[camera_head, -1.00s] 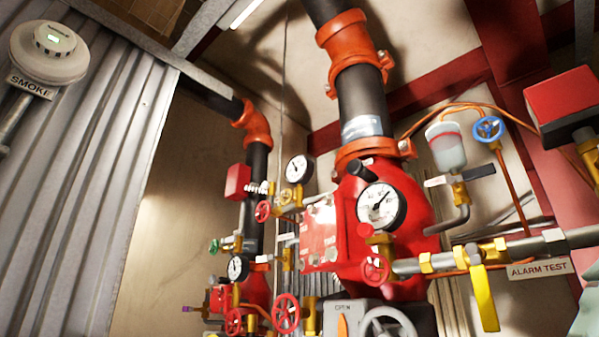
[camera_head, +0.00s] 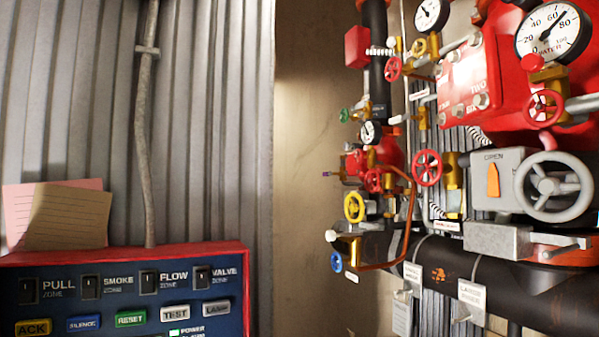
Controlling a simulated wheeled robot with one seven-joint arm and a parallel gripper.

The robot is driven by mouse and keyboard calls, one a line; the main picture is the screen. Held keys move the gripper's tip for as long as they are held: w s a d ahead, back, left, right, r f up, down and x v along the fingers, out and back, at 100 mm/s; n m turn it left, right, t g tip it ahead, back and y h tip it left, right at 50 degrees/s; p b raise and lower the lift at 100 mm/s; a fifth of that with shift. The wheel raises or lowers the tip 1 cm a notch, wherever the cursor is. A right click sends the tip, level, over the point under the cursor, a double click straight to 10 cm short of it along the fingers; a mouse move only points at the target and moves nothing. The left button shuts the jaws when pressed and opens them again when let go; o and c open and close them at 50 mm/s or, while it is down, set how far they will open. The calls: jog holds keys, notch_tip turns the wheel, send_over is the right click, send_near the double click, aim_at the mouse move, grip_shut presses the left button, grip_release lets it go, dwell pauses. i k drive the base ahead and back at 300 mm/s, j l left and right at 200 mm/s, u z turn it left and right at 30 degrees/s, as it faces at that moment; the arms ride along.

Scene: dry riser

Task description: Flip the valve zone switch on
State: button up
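The valve zone switch (camera_head: 202,279) is a small black rocker on a blue panel with a red frame (camera_head: 130,254), at the lower left. The word VALVE is printed to its right. It sits rightmost in a row with the pull (camera_head: 28,291), smoke (camera_head: 91,287) and flow (camera_head: 150,283) zone switches. Which way each rocker is tipped is too small to tell. My gripper is not in view.
Below the switches are ACK (camera_head: 33,327), SILENCE (camera_head: 84,323), RESET (camera_head: 131,319), TEST and LAMP buttons. Paper notes (camera_head: 66,218) stand on the panel's top edge. A conduit (camera_head: 147,120) runs up the corrugated wall. Red valves, gauges and a black pipe (camera_head: 480,285) fill the right.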

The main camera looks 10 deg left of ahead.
aim_at(201, 275)
jog(key=u, duration=1.25)
